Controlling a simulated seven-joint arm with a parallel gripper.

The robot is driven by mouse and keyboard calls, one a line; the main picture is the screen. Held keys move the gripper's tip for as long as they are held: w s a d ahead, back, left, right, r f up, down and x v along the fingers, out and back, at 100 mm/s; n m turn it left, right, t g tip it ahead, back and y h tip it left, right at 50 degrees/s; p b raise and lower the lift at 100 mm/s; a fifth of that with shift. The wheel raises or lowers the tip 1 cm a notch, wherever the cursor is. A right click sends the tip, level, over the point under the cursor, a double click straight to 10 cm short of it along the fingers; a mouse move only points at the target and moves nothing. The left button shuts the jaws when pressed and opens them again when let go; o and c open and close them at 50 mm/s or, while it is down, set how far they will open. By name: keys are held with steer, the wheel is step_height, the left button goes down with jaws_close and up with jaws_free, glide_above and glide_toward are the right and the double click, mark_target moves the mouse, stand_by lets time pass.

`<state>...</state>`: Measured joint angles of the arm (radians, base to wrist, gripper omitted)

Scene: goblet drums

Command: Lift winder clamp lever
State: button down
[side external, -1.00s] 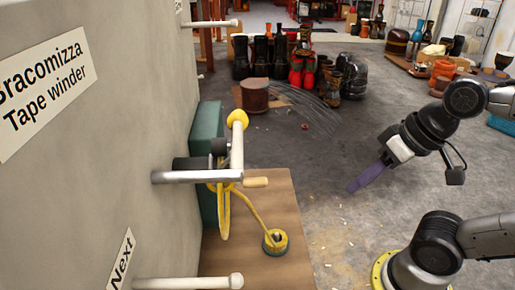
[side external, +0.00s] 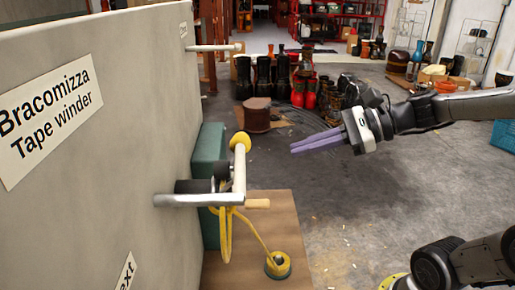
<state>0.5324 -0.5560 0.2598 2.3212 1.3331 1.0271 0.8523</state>
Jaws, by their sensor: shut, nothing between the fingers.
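The tape winder has a green body (side external: 210,160) against the grey panel. A pale upright lever (side external: 239,172) with a yellow knob (side external: 240,141) stands on it; it looks like the clamp lever, though I cannot be certain. A grey metal bar (side external: 185,201) and a wooden handle (side external: 257,204) are at its lower end. Yellow tape (side external: 225,235) loops below and runs to a spool (side external: 278,265). My gripper (side external: 292,149), with long purple fingers, is shut and empty. It is right of the yellow knob at similar picture height, pointing left, with a clear gap between.
The grey panel (side external: 110,170) fills the left, with a pale peg (side external: 213,48) sticking out above the winder. A wooden board (side external: 262,225) lies under the spool. A brown drum (side external: 257,115) and several dark and red drums stand behind. Floor at centre right is open.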

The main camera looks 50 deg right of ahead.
steer(key=shift+d, duration=0.2)
steer(key=x, duration=1)
steer(key=shift+s+a+r, duration=0.1)
steer(key=shift+a+r, duration=0.1)
steer(key=shift+r, duration=0.4)
steer(key=shift+s+a+r, duration=0.1)
steer(key=shift+a+r, duration=0.15)
steer(key=shift+r, duration=0.35)
steer(key=shift+s+a+r, duration=0.15)
steer(key=shift+a+r, duration=0.05)
steer(key=shift+r, duration=0.4)
steer(key=shift+r, duration=0.15)
